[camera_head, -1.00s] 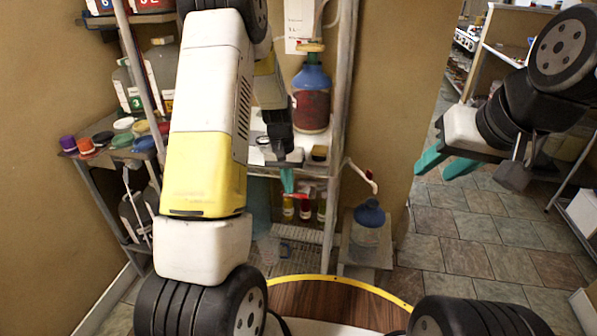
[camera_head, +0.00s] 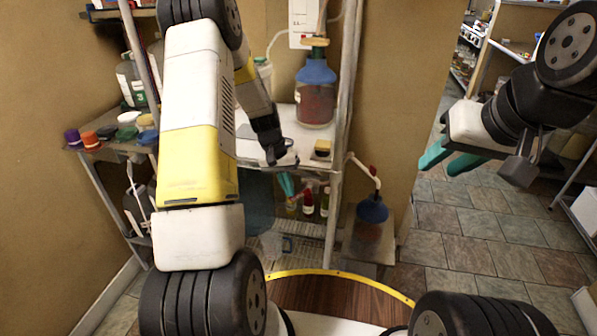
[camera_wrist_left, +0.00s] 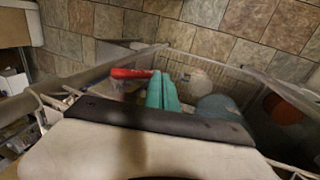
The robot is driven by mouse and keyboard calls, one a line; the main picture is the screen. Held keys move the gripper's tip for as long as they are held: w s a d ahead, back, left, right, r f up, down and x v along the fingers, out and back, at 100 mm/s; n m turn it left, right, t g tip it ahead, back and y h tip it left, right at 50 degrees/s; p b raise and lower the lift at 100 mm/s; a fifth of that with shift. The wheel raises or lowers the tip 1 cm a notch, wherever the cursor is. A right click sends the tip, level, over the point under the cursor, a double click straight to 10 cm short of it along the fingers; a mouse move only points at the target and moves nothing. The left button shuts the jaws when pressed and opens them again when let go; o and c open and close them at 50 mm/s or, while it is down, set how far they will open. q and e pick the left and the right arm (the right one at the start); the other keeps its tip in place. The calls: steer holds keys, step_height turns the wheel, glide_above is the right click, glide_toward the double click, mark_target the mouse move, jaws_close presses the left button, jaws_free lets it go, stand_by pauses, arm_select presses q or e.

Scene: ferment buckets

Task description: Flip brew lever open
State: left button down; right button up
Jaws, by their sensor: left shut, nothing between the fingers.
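A small red lever (camera_head: 373,170) sits on the pale tap pipe (camera_head: 357,162) that sticks out from the right side of the shelf. A jug with a blue top (camera_head: 372,209) stands below it. My left gripper (camera_head: 287,186) has its teal fingers shut and empty, at the shelf's front edge, left of and apart from the lever. In the left wrist view the shut fingers (camera_wrist_left: 161,92) point down beside a red elongated piece (camera_wrist_left: 131,73); I cannot tell whether it is the lever. My right gripper (camera_head: 437,161) is open and empty at the right, in the air.
A large blue-topped jug (camera_head: 315,92) stands on the upper shelf (camera_head: 245,150). Small bottles (camera_head: 308,199) stand beneath it. Colored caps (camera_head: 127,119) line a left rack. The shelf post (camera_head: 340,130) stands between my left gripper and the lever. Tiled floor (camera_head: 450,230) is clear at right.

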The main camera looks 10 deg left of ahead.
arm_select(q)
steer(key=shift+f, duration=0.2)
steer(key=shift+r, duration=0.1)
stand_by(0.5)
steer(key=shift+r, duration=0.75)
steer(key=a+r, duration=0.9)
steer(key=r, duration=0.1)
steer(key=shift+w+a, duration=0.15)
steer(key=shift+a, duration=0.25)
